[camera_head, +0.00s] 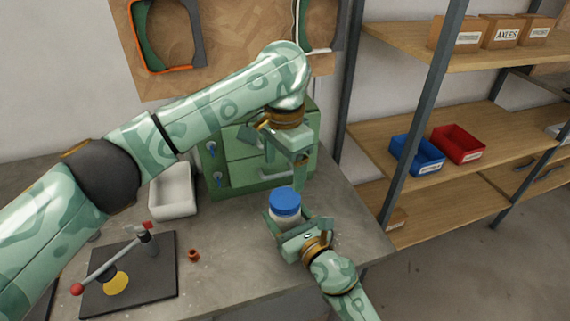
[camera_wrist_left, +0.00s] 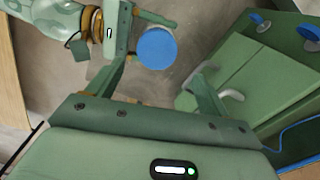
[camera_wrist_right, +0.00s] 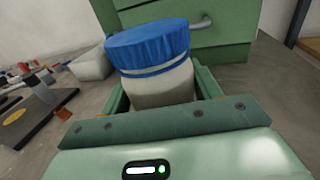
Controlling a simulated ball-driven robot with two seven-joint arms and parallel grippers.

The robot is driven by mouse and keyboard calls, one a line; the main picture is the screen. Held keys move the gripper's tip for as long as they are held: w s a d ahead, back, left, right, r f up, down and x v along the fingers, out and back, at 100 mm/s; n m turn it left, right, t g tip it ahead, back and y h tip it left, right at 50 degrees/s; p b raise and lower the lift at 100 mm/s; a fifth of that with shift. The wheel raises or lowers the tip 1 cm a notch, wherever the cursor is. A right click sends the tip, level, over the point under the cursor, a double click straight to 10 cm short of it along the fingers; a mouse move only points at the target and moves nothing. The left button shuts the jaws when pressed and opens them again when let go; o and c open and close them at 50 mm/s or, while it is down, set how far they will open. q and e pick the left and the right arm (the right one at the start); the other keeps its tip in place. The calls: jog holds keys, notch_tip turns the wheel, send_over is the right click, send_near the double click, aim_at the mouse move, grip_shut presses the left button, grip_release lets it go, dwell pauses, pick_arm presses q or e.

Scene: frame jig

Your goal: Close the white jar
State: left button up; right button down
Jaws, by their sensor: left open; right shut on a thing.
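The white jar (camera_head: 284,217) stands upright with a blue lid (camera_head: 285,199) on its top. My right gripper (camera_head: 295,221) is shut on the jar's body, with a finger on each side. In the right wrist view the lid (camera_wrist_right: 148,42) covers the jar's mouth, and a pale band with a thin blue line shows below it on the jar (camera_wrist_right: 160,85). I cannot tell whether the lid is tight. My left gripper (camera_head: 287,163) is open and empty, pointing down above the lid. In the left wrist view the lid (camera_wrist_left: 156,48) shows between and beyond the open fingers (camera_wrist_left: 163,72).
A green drawer cabinet (camera_head: 240,170) stands just behind the jar. A white bin (camera_head: 172,191) is to its left. A black plate with a red-knobbed lever (camera_head: 130,278) and a small brown part (camera_head: 193,255) lie on the grey bench (camera_head: 235,265). Shelves (camera_head: 470,130) stand at right.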

aim_at(285, 197)
pick_arm(q)
jog(key=n, duration=0.5)
jog(key=shift+s+d, duration=0.1)
jog(key=n, duration=0.5)
jog(key=shift+f, duration=4.05)
jog(key=c, duration=1)
